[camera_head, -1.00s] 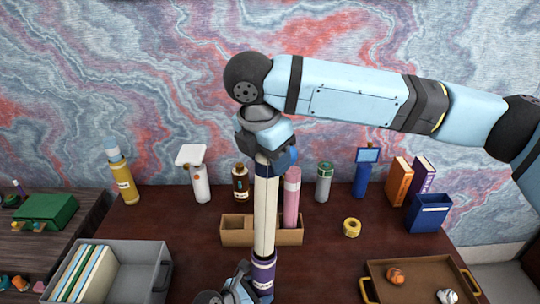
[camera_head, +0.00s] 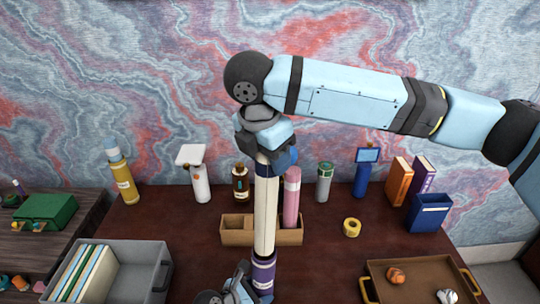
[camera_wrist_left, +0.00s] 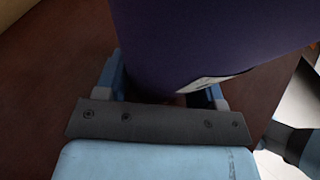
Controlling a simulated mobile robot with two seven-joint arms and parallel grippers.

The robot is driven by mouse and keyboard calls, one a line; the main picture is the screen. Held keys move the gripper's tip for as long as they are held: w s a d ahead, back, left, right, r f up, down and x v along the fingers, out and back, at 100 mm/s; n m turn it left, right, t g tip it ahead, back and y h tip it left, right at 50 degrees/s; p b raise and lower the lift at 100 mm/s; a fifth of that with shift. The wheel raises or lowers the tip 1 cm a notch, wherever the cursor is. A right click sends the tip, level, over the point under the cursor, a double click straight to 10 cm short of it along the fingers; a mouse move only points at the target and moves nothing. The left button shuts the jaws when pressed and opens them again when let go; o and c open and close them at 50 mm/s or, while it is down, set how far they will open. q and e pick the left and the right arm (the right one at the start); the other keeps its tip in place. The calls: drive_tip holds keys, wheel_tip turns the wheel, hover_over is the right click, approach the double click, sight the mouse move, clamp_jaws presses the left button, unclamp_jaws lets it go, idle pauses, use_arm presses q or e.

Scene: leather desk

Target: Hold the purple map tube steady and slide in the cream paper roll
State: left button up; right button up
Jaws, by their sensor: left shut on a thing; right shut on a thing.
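The purple map tube (camera_head: 263,273) stands upright at the front of the desk, with a pale label on its side. My left gripper (camera_head: 246,288) is shut on it low down; the tube fills much of the left wrist view (camera_wrist_left: 205,40) between the fingers (camera_wrist_left: 165,95). The cream paper roll (camera_head: 265,215) stands upright directly above the tube, in line with it. Its lower end meets the tube's top; how far inside it reaches, I cannot tell. My right gripper (camera_head: 266,152) is shut on the roll's top end from above.
A tan divided box (camera_head: 237,237) with a pink tube (camera_head: 292,198) stands just behind the roll. A grey bin (camera_head: 143,258) with folders is at left, a brown tray (camera_head: 420,270) at right. Yellow tape (camera_head: 352,227) lies right of centre. Several bottles line the back.

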sight(266, 230)
drive_tip(key=shift+s+a+f, duration=0.1)
drive_tip(key=shift+a+f, duration=0.05)
drive_tip(key=shift+f, duration=3.2)
drive_tip(key=shift+s+a+f, duration=0.1)
drive_tip(key=shift+f, duration=3.2)
drive_tip(key=shift+s+a+f, duration=0.1)
drive_tip(key=shift+a+f, duration=0.05)
drive_tip(key=shift+f, duration=3.2)
